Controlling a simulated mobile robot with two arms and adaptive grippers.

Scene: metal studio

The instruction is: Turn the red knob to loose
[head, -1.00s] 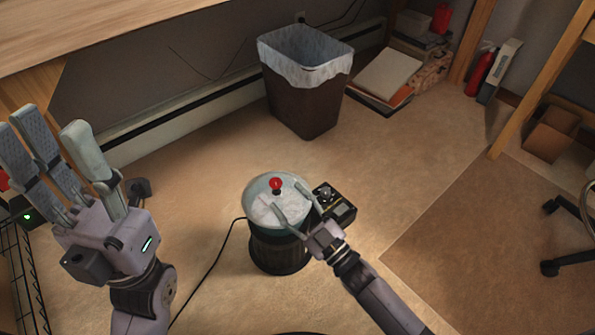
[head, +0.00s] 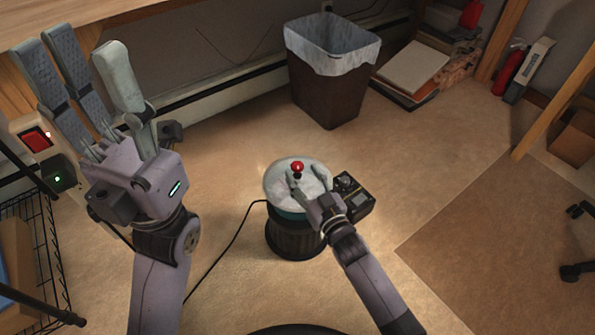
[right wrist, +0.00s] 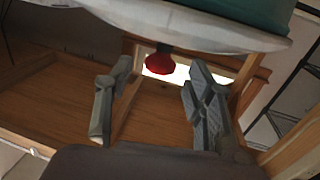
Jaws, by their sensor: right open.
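The red knob (head: 297,166) stands on the pale round top (head: 276,191) of a dark ribbed canister (head: 296,240) on the floor. In the right wrist view the knob (right wrist: 159,62) shows between the two fingers, just past their tips, with a visible gap on each side. My right gripper (head: 305,178) is open and empty, close above the top beside the knob. Its fingers also show in the right wrist view (right wrist: 161,72). My left gripper (head: 92,50) is raised at the left, fingers up, open and empty, well away from the knob.
A small black box (head: 353,194) sits at the canister's right side. A cable runs from the canister's left. A lined waste bin (head: 328,95) stands behind. A wire rack (head: 45,250) and a red switch (head: 36,139) are at left. The carpet in front of the bin is clear.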

